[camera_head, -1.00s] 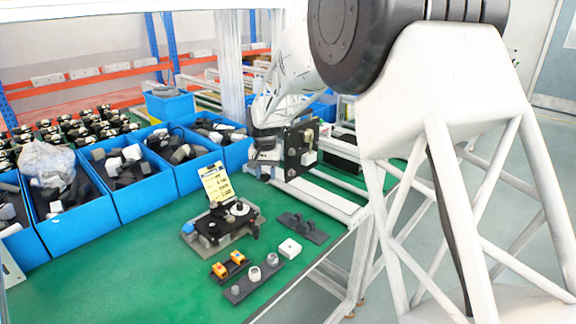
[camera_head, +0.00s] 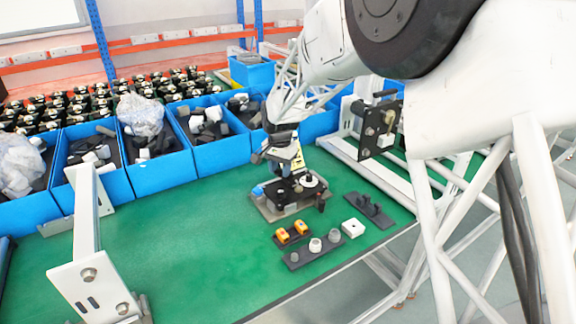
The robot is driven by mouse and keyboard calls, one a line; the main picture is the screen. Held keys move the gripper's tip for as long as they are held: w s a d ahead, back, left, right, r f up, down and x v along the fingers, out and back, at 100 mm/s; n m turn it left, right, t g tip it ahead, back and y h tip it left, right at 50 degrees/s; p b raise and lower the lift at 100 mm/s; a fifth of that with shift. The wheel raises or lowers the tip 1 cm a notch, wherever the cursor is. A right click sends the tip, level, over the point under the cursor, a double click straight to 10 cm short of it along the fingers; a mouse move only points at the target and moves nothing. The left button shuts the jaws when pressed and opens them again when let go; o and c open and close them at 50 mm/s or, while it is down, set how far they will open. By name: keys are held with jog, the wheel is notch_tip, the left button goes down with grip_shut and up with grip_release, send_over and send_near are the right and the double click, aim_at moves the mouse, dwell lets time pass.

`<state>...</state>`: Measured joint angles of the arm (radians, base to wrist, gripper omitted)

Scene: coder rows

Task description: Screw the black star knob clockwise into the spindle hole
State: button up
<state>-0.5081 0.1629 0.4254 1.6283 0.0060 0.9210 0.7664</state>
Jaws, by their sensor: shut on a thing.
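My gripper (camera_head: 287,167) is low over the rear of the dark fixture (camera_head: 281,192) on the green table. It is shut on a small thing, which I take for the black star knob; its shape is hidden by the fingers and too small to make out. The fixture sits on a grey base and carries a pale disc with a dark centre (camera_head: 308,180). A short dark post (camera_head: 321,202) stands at its right front corner. I cannot make out the spindle hole.
A dark tray with grey and white round parts (camera_head: 312,252), orange parts (camera_head: 291,233), a white block (camera_head: 353,228) and a black holder (camera_head: 370,210) lie in front and right. Blue bins (camera_head: 162,168) line the back. A white bracket (camera_head: 92,262) stands left; the middle-left table is clear.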

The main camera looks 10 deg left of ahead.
aim_at(280, 171)
jog(key=shift+f, duration=0.1)
dwell(0.3)
jog(key=shift+f, duration=1.8)
jog(key=shift+f, duration=1.05)
dwell(1.1)
dwell(0.3)
jog(key=m, duration=0.6)
jog(key=shift+m, duration=0.3)
jog(key=m, duration=0.6)
jog(key=shift+m, duration=0.3)
